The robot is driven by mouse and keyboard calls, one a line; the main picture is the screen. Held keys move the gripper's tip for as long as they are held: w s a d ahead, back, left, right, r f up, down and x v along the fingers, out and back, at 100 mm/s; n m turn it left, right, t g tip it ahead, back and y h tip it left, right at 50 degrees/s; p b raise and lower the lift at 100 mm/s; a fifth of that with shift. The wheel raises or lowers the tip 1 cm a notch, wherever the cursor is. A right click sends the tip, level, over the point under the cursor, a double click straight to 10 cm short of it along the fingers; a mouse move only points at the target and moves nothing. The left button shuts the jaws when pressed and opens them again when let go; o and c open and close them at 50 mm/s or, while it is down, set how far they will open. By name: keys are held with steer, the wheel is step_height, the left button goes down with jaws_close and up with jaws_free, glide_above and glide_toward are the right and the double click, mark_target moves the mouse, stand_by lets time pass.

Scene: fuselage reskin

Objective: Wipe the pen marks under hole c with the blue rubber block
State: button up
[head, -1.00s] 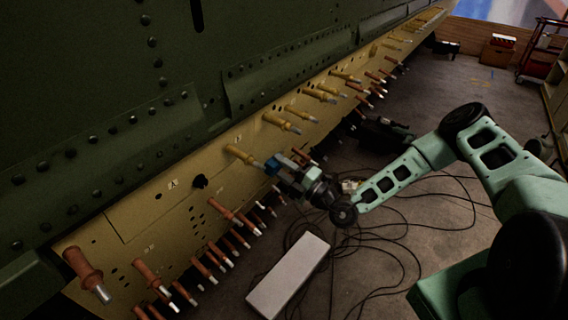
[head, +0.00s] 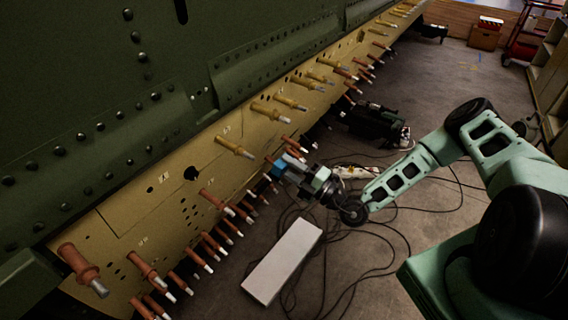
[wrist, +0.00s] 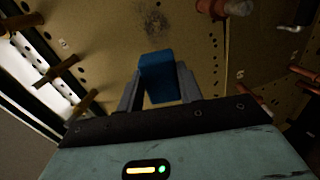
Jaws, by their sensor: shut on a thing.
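My gripper (head: 282,168) is shut on the blue rubber block (wrist: 160,78). In the wrist view the block sits between the two grey fingers, in front of the yellow skin panel (wrist: 110,45). I cannot tell whether the block touches the panel. A dark smudge of marks (wrist: 155,22) lies on the panel just beyond the block. In the head view the blue block (head: 275,170) is close to the lower part of the panel (head: 130,218). The hole letters are too small to read surely. A large dark hole (head: 190,173) is left of the gripper.
Copper and yellow pin fasteners stick out along the panel, such as a yellow one (head: 235,147) above my gripper and a copper one (wrist: 222,8) right of the marks. A white box (head: 283,262) and loose black cables lie on the floor below.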

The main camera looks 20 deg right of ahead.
mark_target(279, 159)
steer(key=shift+s+d, duration=0.1)
steer(key=shift+v, duration=1.4)
steer(key=shift+d+p+x, duration=0.2)
steer(key=shift+p+x, duration=0.65)
steer(key=shift+x, duration=2.7)
steer(key=shift+x, duration=1.15)
steer(key=shift+d+f, duration=0.1)
steer(key=shift+d, duration=0.05)
